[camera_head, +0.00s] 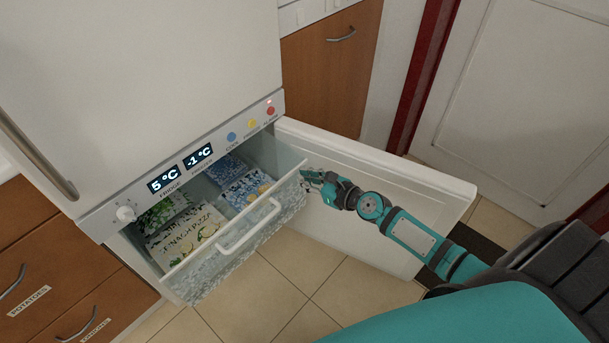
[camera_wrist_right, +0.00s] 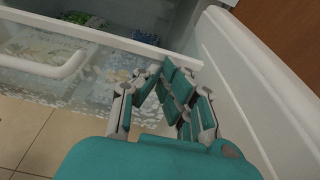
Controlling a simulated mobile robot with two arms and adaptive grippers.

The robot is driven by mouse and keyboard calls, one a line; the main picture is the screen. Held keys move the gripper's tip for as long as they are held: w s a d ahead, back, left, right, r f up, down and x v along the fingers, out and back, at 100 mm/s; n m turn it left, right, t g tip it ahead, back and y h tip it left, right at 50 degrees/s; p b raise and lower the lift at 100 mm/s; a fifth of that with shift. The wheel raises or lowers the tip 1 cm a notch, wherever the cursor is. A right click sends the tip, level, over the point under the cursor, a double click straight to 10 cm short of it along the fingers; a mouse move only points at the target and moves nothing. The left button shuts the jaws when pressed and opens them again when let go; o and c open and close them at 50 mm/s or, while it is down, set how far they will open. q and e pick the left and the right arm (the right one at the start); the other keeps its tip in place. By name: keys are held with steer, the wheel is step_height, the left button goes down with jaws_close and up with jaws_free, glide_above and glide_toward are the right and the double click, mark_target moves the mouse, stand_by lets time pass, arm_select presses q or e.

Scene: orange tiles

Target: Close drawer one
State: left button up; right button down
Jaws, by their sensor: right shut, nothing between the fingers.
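The drawer (camera_head: 205,275) is a clear, frosted freezer drawer with a white handle (camera_head: 248,228). It is pulled out below the fridge's control panel and holds several food packages, including a pizza box (camera_head: 186,236). My right gripper (camera_head: 306,178) is shut and empty at the right end of the drawer front, close to its top corner. I cannot tell whether it touches. In the right wrist view the gripper (camera_wrist_right: 165,82) is in front of the drawer front (camera_wrist_right: 90,82), right of the handle (camera_wrist_right: 45,66). My left gripper is not in view.
The open white freezer door (camera_head: 400,185) stands to the right of the drawer, beside my right arm. Wooden drawers (camera_head: 55,265) are at the left. A wooden cabinet (camera_head: 330,75) and a white door (camera_head: 530,90) are behind. Tiled floor (camera_head: 300,285) is clear in front.

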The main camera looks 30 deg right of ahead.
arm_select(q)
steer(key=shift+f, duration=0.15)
arm_select(e)
steer(key=shift+w+a, duration=0.15)
steer(key=shift+w, duration=0.3)
steer(key=shift+w+a, duration=0.15)
steer(key=shift+w, duration=0.25)
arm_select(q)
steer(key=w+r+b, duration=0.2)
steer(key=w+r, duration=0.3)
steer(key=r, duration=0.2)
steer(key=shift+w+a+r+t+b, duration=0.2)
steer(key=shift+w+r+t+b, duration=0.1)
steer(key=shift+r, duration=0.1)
arm_select(e)
steer(key=w+a, duration=0.3)
steer(key=w, duration=0.7)
steer(key=w+a, duration=0.4)
steer(key=w, duration=0.6)
steer(key=shift+a, duration=0.2)
steer(key=shift+d, duration=0.1)
